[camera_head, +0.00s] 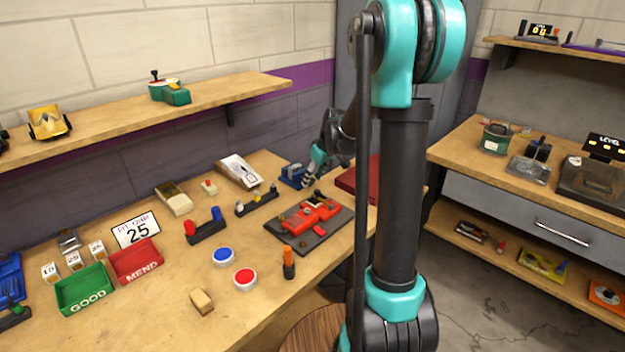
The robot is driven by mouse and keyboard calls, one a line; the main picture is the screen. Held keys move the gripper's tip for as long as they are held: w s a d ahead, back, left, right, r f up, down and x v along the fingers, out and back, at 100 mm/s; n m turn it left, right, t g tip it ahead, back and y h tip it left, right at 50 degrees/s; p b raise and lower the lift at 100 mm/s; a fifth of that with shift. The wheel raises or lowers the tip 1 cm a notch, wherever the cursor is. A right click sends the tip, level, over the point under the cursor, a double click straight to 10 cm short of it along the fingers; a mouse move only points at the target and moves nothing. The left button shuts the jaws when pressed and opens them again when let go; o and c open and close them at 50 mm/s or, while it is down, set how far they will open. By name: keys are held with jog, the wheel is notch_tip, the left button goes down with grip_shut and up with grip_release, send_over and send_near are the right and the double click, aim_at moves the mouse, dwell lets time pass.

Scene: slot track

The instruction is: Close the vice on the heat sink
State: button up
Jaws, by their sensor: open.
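A small blue block-like fixture (292,174), which looks like the vice, stands near the back edge of the workbench. My gripper (307,181) is small in this view, just right of the blue fixture and pointing down toward the bench. It is open. I cannot tell whether it touches the fixture or its handle. I cannot make out the heat sink; the gripper and the small scale hide detail between the jaws.
A dark tray with red parts (275,235) lies in front of the gripper. A black rack (256,203) stands to the left. A dark red flat item (350,180) lies right, partly behind my arm. Green (84,292) and red (137,263) bins sit front left.

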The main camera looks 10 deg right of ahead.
jog(key=shift+w+a+f, duration=0.1)
jog(key=shift+f, duration=0.35)
grip_shut()
dwell(0.3)
jog(key=shift+w+d+m+g+y, duration=0.15)
jog(key=shift+g+y, duration=0.25)
jog(key=shift+y, duration=0.2)
jog(key=shift+w+d+m+g+y, duration=0.15)
jog(key=shift+g+y, duration=0.25)
jog(key=shift+y, duration=0.2)
jog(key=shift+d+f+m+g+y, duration=0.1)
jog(key=shift+m+g+y, duration=0.2)
jog(key=shift+g+y, duration=0.65)
jog(key=shift+y, duration=0.25)
